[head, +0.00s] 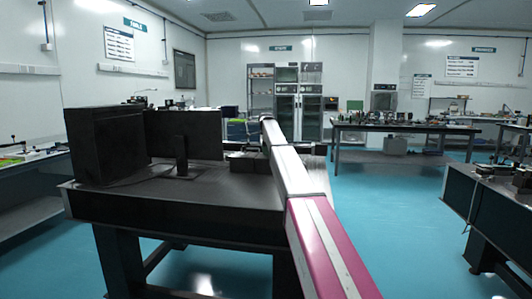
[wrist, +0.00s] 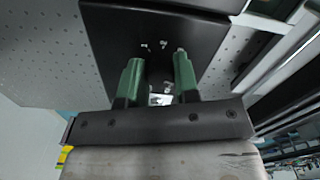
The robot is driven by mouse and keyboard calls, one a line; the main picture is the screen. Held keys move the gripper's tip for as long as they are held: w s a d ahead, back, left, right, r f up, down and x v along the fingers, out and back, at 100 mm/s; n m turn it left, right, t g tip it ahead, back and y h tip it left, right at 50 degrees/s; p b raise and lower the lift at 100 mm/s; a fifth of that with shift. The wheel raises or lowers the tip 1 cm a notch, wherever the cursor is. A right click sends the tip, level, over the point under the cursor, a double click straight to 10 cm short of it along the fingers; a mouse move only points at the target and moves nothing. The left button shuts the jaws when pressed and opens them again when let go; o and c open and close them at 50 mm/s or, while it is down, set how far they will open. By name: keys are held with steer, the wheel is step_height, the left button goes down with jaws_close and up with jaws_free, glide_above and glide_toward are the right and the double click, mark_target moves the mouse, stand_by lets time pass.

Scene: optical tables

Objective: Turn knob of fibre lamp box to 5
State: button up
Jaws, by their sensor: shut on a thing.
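The fibre lamp box shows in the wrist view as a dark panel (wrist: 110,40) with small white marks; one reads like a 7. My gripper (wrist: 158,68) has two green fingers, set one on each side of a dark spot on this panel. It is shut on what appears to be the knob, which is dark against the dark panel and hard to make out. The number it points to cannot be read. A small bright patch shows between the fingers lower down. In the head view my arm hides the gripper, and I cannot clearly tell the lamp box there.
A dark table (head: 230,197) stands ahead, bearing a monitor (head: 207,135) and a large black box (head: 105,143) on its left. Other tables stand at back right (head: 350,130) and right (head: 497,200). The blue floor (head: 395,215) between them is clear. A pale perforated surface (wrist: 45,50) surrounds the panel.

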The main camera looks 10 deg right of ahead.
steer(key=m, duration=0.5)
steer(key=shift+w+m, duration=0.1)
steer(key=shift+m, duration=0.3)
stand_by(0.4)
steer(key=o, duration=0.9)
step_height(320, 180, up, 11)
steer(key=shift+f, duration=0.1)
